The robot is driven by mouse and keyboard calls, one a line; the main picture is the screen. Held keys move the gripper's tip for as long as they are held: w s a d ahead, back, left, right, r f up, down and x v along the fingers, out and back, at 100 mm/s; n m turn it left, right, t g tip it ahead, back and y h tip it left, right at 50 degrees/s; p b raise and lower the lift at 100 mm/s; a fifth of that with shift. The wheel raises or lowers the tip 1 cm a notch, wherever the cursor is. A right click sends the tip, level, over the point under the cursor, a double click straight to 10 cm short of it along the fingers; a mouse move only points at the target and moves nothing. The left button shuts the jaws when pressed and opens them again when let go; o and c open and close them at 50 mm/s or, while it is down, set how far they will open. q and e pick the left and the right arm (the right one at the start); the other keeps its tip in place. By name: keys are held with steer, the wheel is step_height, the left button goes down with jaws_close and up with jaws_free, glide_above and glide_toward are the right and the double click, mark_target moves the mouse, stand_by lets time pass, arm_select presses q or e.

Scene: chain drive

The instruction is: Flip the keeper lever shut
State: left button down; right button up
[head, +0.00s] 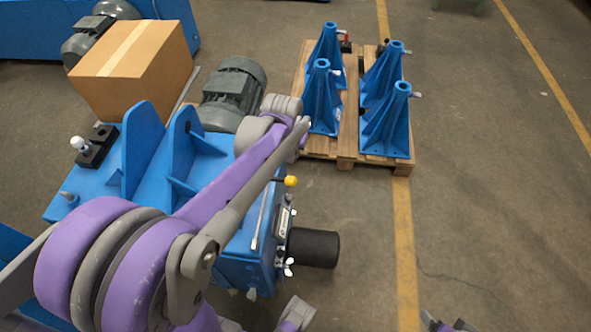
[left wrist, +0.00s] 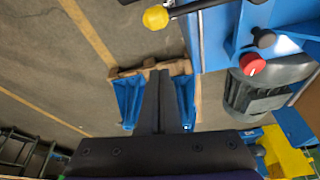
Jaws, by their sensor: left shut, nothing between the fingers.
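A lever with a yellow ball knob (head: 290,181) stands at the right end of the blue machine frame (head: 248,268), just right of my left forearm. The knob (left wrist: 155,17) also shows at the top of the left wrist view, on a dark rod running right. I take this to be the keeper lever; its base is hidden. My left gripper (left wrist: 160,73) is shut and empty, with the knob apart from its fingertips in that picture. In the head view my left arm hides its fingers. Dark tips at the bottom edge, probably my right gripper (head: 447,325), are cut off.
A black cylinder (head: 313,248) juts right from the frame. A grey motor (head: 232,95) and a cardboard box (head: 132,68) are behind. A pallet (head: 346,150) holds several blue stands. A red knob (left wrist: 252,65) shows in the wrist view. Floor at right is clear.

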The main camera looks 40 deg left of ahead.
arm_select(q)
step_height(320, 180, down, 9)
steer(key=b, duration=0.2)
steer(key=shift+s+d+r, duration=0.15)
steer(key=shift+s, duration=0.2)
stand_by(0.6)
